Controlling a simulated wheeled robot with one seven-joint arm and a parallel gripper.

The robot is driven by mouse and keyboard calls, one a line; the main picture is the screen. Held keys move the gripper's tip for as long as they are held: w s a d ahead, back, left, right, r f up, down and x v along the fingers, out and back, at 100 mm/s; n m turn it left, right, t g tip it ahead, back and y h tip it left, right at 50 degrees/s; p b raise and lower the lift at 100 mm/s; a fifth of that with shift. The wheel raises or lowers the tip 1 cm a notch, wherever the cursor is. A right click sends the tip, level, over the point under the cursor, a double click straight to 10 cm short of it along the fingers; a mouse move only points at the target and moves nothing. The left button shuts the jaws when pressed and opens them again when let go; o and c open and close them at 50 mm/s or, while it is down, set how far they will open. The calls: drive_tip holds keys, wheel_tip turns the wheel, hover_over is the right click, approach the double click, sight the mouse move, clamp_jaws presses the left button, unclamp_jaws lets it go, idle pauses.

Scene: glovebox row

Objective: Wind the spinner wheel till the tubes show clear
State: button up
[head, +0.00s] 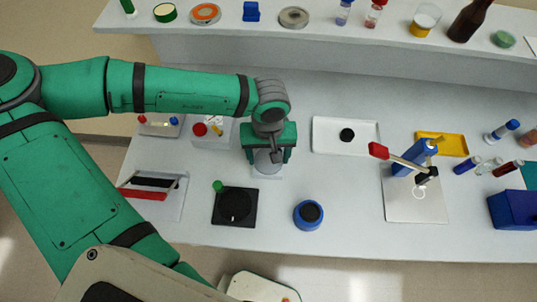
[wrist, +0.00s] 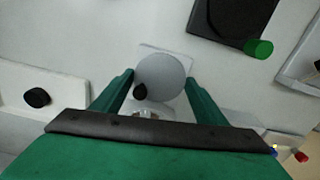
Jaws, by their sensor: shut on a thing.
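A pale grey round wheel (wrist: 165,80) with a small black knob (wrist: 140,91) sits on a white square base (wrist: 150,49) in the wrist view. My gripper (wrist: 160,78) is shut on this wheel, one green finger at each side. In the head view my gripper (head: 267,158) points down over the same base (head: 267,174), and its fingers hide part of the wheel. A black square plate (head: 246,193) with a dark disc and a green knob (head: 217,186) lies in front. I cannot tell whether any tubes sit in the grey device.
A blue round pot (head: 308,215) stands front right. A white tray (head: 329,123) with a black knob lies right of my gripper. Blue and red tubes (head: 467,166) lie at the far right. A tray with red and black bars (head: 180,205) is left. A raised shelf (head: 320,52) runs behind.

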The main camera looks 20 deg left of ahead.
sight(268, 160)
drive_tip(key=m, duration=1)
drive_tip(key=shift+a, duration=0.1)
drive_tip(key=shift+m, duration=0.3)
idle(0.3)
drive_tip(key=o, duration=1.1)
drive_tip(key=shift+c, duration=0.2)
wheel_tip(268, 160, up, 11)
drive_tip(key=shift+f, duration=0.1)
